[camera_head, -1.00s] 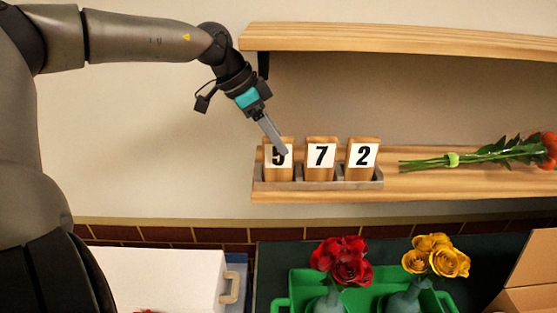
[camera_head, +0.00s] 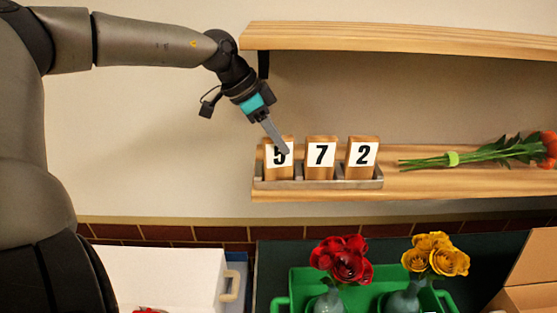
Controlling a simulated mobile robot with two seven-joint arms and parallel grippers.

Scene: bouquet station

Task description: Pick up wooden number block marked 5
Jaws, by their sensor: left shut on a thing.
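The wooden number block marked 5 (camera_head: 279,168) stands upright in the left slot of a grey holder (camera_head: 330,184) on the lower wooden shelf. My left gripper (camera_head: 283,146) comes in from the upper left and is shut on the block's top; a finger covers part of its upper face near the 5. The far finger is hidden. Blocks marked 7 (camera_head: 320,169) and 2 (camera_head: 361,171) stand to its right in the same holder. My right gripper is not in view.
An upper shelf (camera_head: 400,40) hangs above the blocks. Below are a green crate (camera_head: 281,304) with red roses (camera_head: 342,259) and yellow roses (camera_head: 436,255), and a white box (camera_head: 160,274).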

